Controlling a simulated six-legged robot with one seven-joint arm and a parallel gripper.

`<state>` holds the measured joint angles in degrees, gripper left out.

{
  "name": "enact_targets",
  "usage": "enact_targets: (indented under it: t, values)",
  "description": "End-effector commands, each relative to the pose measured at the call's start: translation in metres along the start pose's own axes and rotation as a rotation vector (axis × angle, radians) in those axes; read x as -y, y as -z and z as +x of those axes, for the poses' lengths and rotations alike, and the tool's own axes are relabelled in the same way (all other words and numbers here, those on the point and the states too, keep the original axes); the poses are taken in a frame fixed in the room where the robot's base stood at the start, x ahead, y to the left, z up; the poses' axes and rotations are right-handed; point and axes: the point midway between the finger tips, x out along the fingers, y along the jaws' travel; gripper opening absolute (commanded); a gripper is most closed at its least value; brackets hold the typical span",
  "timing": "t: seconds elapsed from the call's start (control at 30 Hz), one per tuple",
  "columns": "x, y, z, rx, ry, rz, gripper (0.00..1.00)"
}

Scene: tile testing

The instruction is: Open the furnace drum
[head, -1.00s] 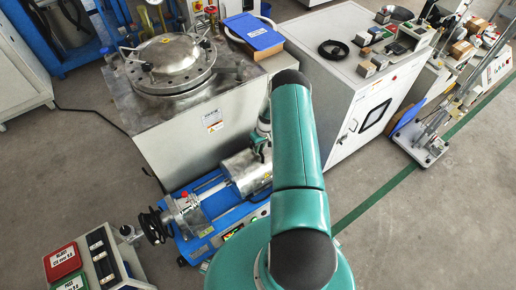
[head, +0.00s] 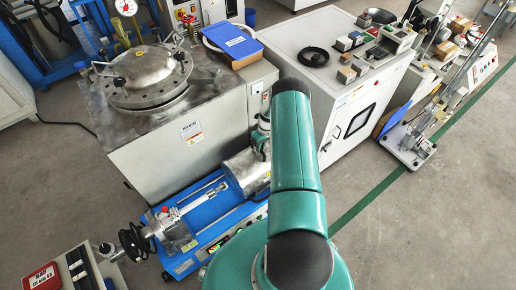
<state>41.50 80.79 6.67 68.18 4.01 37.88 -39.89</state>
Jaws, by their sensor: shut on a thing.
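The furnace drum (head: 243,173) is a silver metal cylinder lying on a blue bench machine (head: 208,222), left of my teal arm in the head view. It looks closed, but its right end is partly covered by the arm. My gripper (head: 262,146) is at the drum's upper right side, touching it, and is shut on a part of the drum. The fingertips and the exact part held are mostly hidden. A clear tube or shaft runs from the drum's left end to a metal fitting with a black handwheel (head: 133,241).
A grey vessel cabinet (head: 190,130) with a round bolted lid stands just behind the drum. A white cabinet (head: 345,100) with small blocks on top is at the right. Floor is clear right of the green line.

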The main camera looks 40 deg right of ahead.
Motion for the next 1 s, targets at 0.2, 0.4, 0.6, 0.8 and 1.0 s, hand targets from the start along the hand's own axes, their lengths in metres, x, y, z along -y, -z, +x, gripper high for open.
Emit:
enact_targets:
  t: [0.2, 0.4, 0.6, 0.8, 1.0]
  values:
    - [-0.011, 0.000, -0.003, 0.001, -0.002, -0.001, 0.00]
    - [-0.013, 0.000, -0.003, 0.001, -0.002, -0.001, 0.00]
    - [-0.014, 0.000, -0.003, 0.001, -0.001, -0.001, 0.00]
    - [-0.014, 0.000, -0.003, 0.001, -0.001, -0.001, 0.32]
    - [-0.015, 0.000, -0.004, 0.001, -0.001, 0.000, 0.36]
